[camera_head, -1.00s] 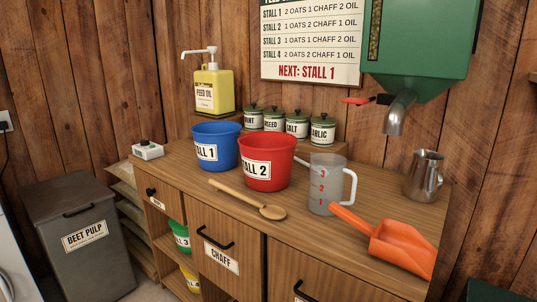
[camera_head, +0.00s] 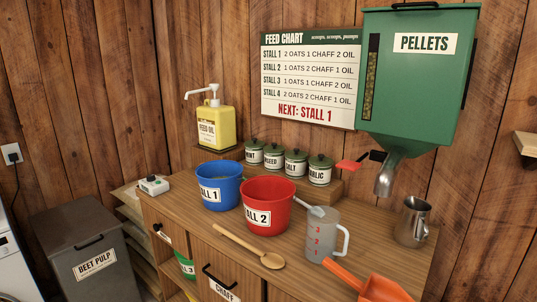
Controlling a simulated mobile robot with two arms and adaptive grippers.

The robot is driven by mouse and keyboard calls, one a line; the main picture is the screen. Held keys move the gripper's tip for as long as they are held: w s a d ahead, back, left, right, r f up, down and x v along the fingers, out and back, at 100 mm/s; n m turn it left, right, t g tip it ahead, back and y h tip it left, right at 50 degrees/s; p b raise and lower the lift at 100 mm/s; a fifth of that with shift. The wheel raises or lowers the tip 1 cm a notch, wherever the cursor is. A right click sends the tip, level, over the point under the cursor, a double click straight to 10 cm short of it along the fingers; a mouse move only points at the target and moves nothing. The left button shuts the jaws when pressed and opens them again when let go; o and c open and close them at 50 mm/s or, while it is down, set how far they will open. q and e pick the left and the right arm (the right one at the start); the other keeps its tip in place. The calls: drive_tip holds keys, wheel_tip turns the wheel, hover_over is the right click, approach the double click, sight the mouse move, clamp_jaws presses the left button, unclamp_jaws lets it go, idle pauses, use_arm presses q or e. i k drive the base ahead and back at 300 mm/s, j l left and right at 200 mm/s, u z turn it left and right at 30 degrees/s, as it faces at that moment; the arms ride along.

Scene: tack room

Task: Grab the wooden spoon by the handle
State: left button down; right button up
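The wooden spoon (camera_head: 248,246) lies flat on the wooden counter in front of the buckets. Its handle (camera_head: 232,236) points back and left towards the blue bucket, and its bowl (camera_head: 272,261) is at the front right. Nothing touches the spoon's upper side, and it shows whole. Neither of my grippers shows in the head view.
The blue bucket (camera_head: 219,187) and red bucket (camera_head: 267,206) stand behind the spoon. A clear measuring jug (camera_head: 321,238) and an orange scoop (camera_head: 376,286) are to its right. A steel pitcher (camera_head: 412,224) stands farther right. The counter (camera_head: 190,217) is clear left of the spoon.

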sight(273, 261)
drive_tip(key=i+j, duration=0.15)
drive_tip(key=j, duration=0.2)
drive_tip(key=i+j, duration=0.2)
drive_tip(key=j, duration=0.15)
drive_tip(key=i+j+z, duration=0.1)
drive_tip(key=j, duration=0.25)
drive_tip(key=i, duration=0.05)
